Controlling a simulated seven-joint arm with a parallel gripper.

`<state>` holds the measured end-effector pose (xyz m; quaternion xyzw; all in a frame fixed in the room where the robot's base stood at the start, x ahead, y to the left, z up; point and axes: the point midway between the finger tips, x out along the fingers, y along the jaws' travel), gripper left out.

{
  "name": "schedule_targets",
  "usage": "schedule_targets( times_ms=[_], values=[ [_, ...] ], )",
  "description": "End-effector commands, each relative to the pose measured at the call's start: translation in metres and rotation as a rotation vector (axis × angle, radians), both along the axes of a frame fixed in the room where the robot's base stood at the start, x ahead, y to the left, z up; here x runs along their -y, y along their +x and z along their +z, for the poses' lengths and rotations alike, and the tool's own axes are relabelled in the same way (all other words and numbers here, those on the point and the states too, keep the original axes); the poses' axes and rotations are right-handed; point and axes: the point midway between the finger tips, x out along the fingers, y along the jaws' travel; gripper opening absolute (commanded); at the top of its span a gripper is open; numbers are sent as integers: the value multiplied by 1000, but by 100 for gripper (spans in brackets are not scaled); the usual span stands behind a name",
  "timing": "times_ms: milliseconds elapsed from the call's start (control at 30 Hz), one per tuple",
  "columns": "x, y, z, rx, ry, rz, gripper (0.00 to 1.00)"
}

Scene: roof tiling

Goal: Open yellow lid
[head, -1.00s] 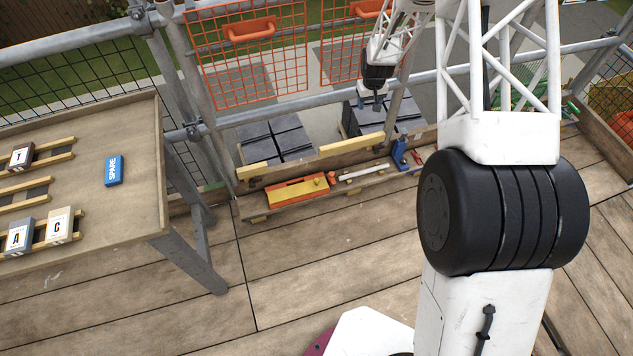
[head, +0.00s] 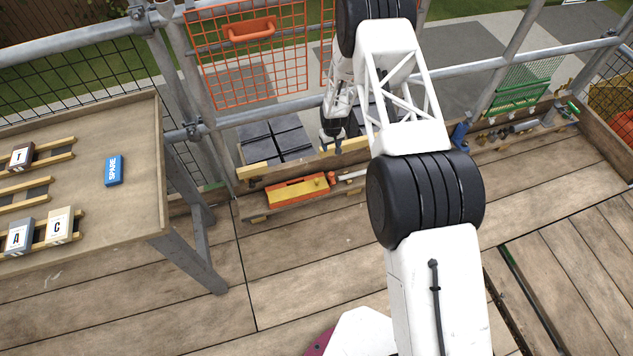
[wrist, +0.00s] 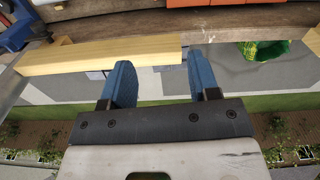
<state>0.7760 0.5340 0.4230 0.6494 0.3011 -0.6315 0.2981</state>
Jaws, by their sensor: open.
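The yellow lid (head: 299,188) lies on an orange box (head: 318,195) on a low plank shelf along the deck edge in the head view. It looks closed. My gripper (head: 328,141) is above and behind the box, slightly to its right, over the wooden rail. In the wrist view my gripper (wrist: 160,78) is open, its two blue fingers apart with nothing between them. A strip of orange (wrist: 184,3) at the top edge of that view looks like part of the box; the lid cannot be made out there.
A pale wooden batten (wrist: 105,53) lies just beyond my fingers. Scaffold tubes and an orange mesh panel (head: 250,60) stand behind the shelf. A table (head: 130,210) with lettered blocks and a blue SPARE block (head: 114,170) is at left. The deck (head: 290,260) in front is clear.

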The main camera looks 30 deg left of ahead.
Motion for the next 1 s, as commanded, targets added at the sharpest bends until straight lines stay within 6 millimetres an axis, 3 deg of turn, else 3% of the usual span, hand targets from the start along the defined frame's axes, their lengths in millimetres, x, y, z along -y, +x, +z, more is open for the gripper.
schedule_targets(
  times_ms=[300, 500, 700, 1000],
  values=[
    [-25, -31, -93, -14, -10, 59, 56],
    [-36, -51, -140, -19, -14, 91, 56],
    [-40, -59, -160, -20, -16, 105, 56],
    [-40, -60, -162, -20, -16, 107, 56]
  ],
)
